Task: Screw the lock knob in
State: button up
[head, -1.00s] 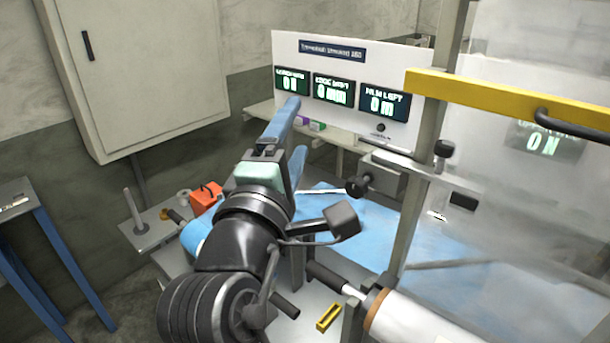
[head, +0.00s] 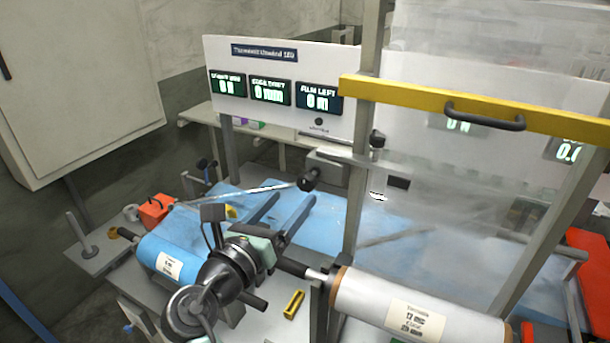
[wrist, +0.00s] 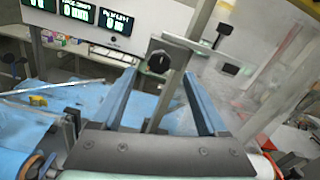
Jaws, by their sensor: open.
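A round black knob (head: 308,179), apparently the lock knob, sits at the end of a grey bracket (head: 345,163) beside the upright post. In the wrist view the knob (wrist: 158,61) shows face-on, between and beyond my fingertips. My gripper (head: 292,200) is open with nothing between its two fingers, pointing toward the knob. In the wrist view its fingers (wrist: 159,77) stand wide to either side. A gap seems to remain between fingertips and knob. The threads and seat of the knob are hidden, so I cannot tell how deep it sits.
A yellow bar with a black handle (head: 485,117) crosses a clear guard at right. A white film roll (head: 375,300) lies at lower right, a blue roll (head: 180,255) at left. An orange box (head: 155,208) stands at left. A display panel (head: 285,55) stands behind.

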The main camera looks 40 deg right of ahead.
aim_at(304, 184)
jog(key=p+x, duration=0.1)
jog(key=x, duration=0.6)
jog(key=shift+w+d, duration=0.15)
jog(key=shift+d, duration=0.15)
jog(key=shift+c, duration=0.2)
grip_shut()
